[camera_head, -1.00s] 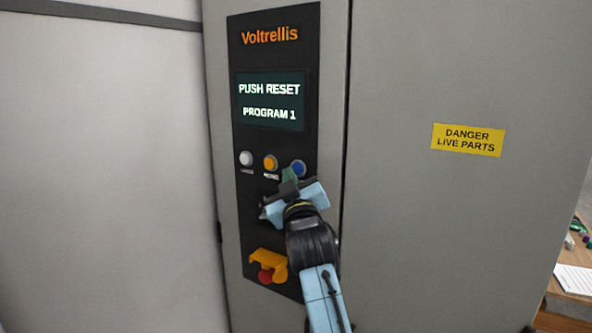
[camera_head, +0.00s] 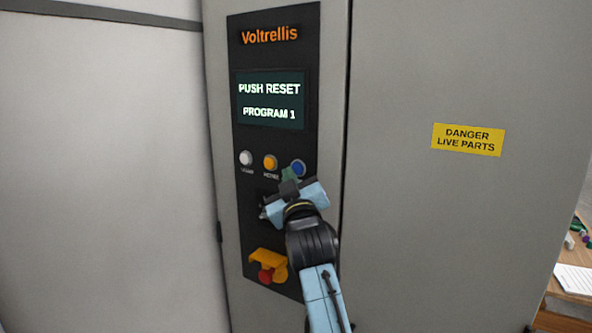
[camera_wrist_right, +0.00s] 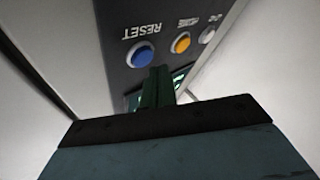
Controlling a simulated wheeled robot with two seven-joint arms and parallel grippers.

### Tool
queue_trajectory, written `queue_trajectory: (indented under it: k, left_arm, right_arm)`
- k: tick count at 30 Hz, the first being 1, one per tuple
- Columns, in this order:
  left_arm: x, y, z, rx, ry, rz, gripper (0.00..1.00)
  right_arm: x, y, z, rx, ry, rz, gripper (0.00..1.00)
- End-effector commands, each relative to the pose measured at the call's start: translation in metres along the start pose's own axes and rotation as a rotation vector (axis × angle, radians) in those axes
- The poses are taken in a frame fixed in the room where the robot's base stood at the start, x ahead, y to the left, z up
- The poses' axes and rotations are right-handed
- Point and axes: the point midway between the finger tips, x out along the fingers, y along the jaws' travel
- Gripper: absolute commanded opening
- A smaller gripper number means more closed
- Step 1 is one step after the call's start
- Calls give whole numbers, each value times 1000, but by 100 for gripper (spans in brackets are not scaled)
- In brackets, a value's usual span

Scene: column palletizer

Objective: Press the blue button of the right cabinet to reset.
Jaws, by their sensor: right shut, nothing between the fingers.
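The blue button (camera_head: 298,168) sits at the right end of a row of buttons on the black panel of the cabinet (camera_head: 222,110). In the right wrist view the blue button (camera_wrist_right: 140,55) lies under the word RESET, which appears upside down. My right gripper (camera_head: 289,174) is shut and empty, its green fingertips just below and left of the blue button in the head view. In the wrist view the fingertips (camera_wrist_right: 158,82) are close beside the button; I cannot tell whether they touch it. The screen (camera_head: 270,100) reads PUSH RESET, PROGRAM 1. My left gripper is not in view.
An orange button (camera_head: 270,162) and a white button (camera_head: 246,158) stand left of the blue one. A red button (camera_head: 266,275) with a yellow guard sits lower on the panel. A table (camera_head: 568,301) with small items stands at the far right.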

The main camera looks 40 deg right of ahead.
Motion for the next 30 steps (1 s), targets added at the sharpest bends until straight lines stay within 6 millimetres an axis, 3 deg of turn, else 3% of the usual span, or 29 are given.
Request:
queue_trajectory:
  k: [30]
  left_arm:
    - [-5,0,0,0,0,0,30]
  right_arm:
    - [6,5,4,0,1,0,0]
